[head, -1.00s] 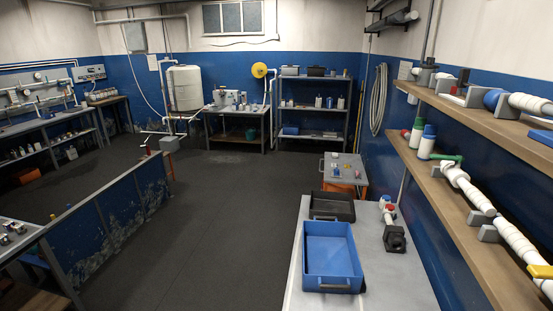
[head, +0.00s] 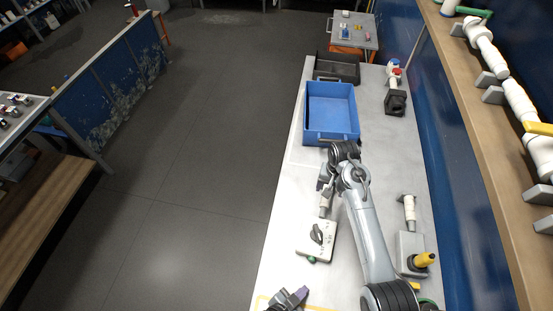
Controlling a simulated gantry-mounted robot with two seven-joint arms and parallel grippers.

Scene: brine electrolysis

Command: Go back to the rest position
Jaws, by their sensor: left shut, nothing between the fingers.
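My left arm reaches up over the light grey bench (head: 290,225) from the lower edge of the head view and bends near the blue tray. My left gripper (head: 324,186) hangs beyond the bend, small and partly hidden by its own wrist. It is shut and empty, just in front of the blue tray (head: 331,112). Below it a white valve block (head: 316,241) with a dark handle lies on the bench. A pale cylinder between gripper and block is partly covered, and I cannot tell whether they touch.
A black tray (head: 338,68) and a dark clamp-like fitting (head: 395,102) stand beyond. A grey box with a yellow knob (head: 424,259) sits right of my arm. A pipe shelf (head: 470,120) runs along the right.

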